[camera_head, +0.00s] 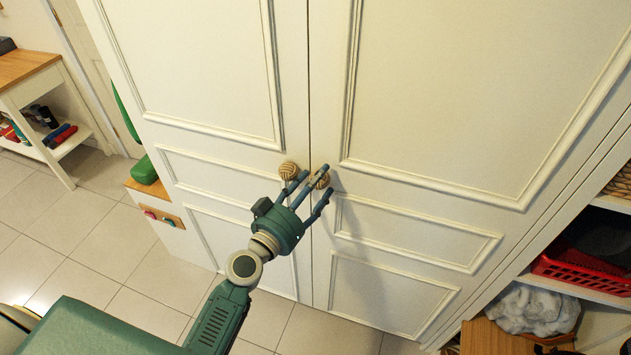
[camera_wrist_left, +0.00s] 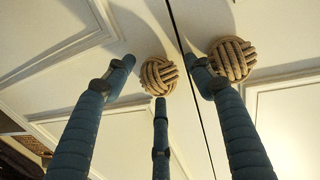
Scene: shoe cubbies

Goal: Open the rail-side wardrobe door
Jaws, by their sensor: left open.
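The white wardrobe has two closed panelled doors, the left door (camera_head: 200,75) and the right door (camera_head: 440,100), meeting at a narrow seam. Each has a round, woven-looking tan knob by the seam: a left knob (camera_head: 289,171) and a right knob (camera_head: 322,182). My left gripper (camera_head: 318,181) is open, its three blue fingers spread around the right knob. In the left wrist view that knob (camera_wrist_left: 158,76) sits between the fingers (camera_wrist_left: 165,80), and the other knob (camera_wrist_left: 232,60) is beside one fingertip. I cannot tell whether any finger touches. My right gripper is not in view.
Open shelves with a red basket (camera_head: 580,270) and a grey fluffy item (camera_head: 537,309) stand at the right. A small wooden bench (camera_head: 150,187) with a green item (camera_head: 144,170) is left of the wardrobe. Tiled floor (camera_head: 100,255) lies clear before the doors.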

